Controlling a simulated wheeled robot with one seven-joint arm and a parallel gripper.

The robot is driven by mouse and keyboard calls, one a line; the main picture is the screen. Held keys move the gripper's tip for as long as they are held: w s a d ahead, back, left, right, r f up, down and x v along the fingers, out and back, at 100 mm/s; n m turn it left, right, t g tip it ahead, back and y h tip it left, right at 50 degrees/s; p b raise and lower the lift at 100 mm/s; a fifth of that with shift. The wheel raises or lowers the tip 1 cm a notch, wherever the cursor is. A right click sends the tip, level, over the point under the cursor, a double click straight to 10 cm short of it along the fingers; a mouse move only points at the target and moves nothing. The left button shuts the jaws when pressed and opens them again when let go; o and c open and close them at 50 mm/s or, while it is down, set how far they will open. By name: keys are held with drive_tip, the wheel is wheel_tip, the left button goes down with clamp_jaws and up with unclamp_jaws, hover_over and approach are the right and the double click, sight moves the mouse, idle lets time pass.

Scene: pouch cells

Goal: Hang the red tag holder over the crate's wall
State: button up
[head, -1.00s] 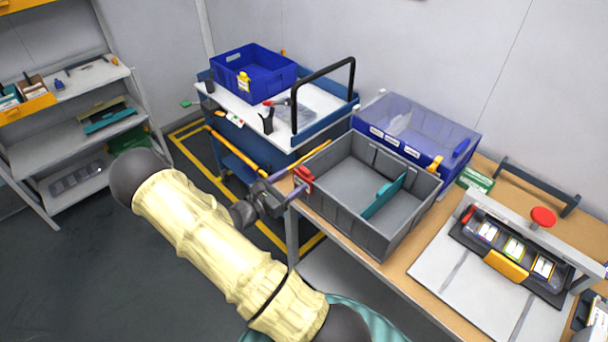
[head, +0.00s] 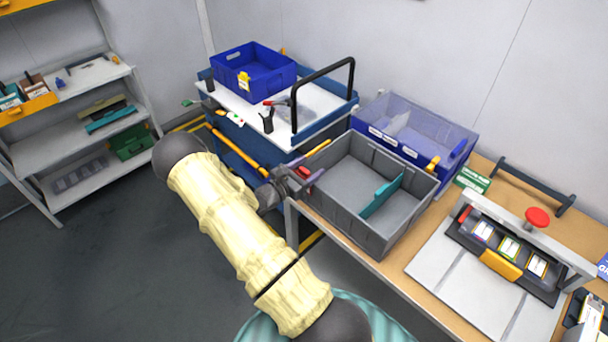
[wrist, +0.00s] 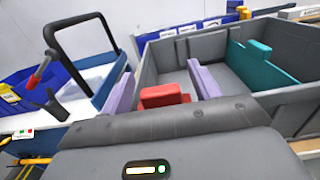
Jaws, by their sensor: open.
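The grey crate (head: 372,232) stands on the wooden bench. The small red tag holder (head: 304,172) is at the top of the crate's left wall; it also shows in the wrist view (wrist: 163,96). My gripper (head: 303,181) is at that wall. In the wrist view its two pale purple fingers (wrist: 162,92) are apart, one on each side of the red holder, with gaps visible. The holder's lower part is hidden behind my gripper body, so I cannot tell how it sits on the wall.
A teal panel (head: 382,195) stands inside the crate. A clear-sided blue bin (head: 430,128) is right behind it. A blue cart with a black handle (head: 323,72) stands at the back left. A press fixture (head: 505,250) is on the bench to the right.

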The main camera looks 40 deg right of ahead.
idle(0.5)
drive_tip(key=c, duration=1.1)
drive_tip(key=shift+o, duration=0.2)
wheel_tip(320, 180, up, 10)
drive_tip(key=b, duration=0.1)
drive_tip(key=w+a+f+n+t+y, duration=0.3)
drive_tip(key=a+f+n+t+y, duration=0.45)
drive_tip(key=a, duration=0.45)
drive_tip(key=w+a+f+n+t+y, duration=0.2)
drive_tip(key=a+f+n+t+y, duration=0.2)
drive_tip(key=a+f+n+t, duration=0.5)
drive_tip(key=s+a+f+y, duration=0.3)
drive_tip(key=a+f+y, duration=0.3)
drive_tip(key=a, duration=0.3)
drive_tip(key=shift+s+a+f+n, duration=0.25)
drive_tip(key=shift+a+f+n, duration=0.15)
drive_tip(key=shift+f, duration=0.45)
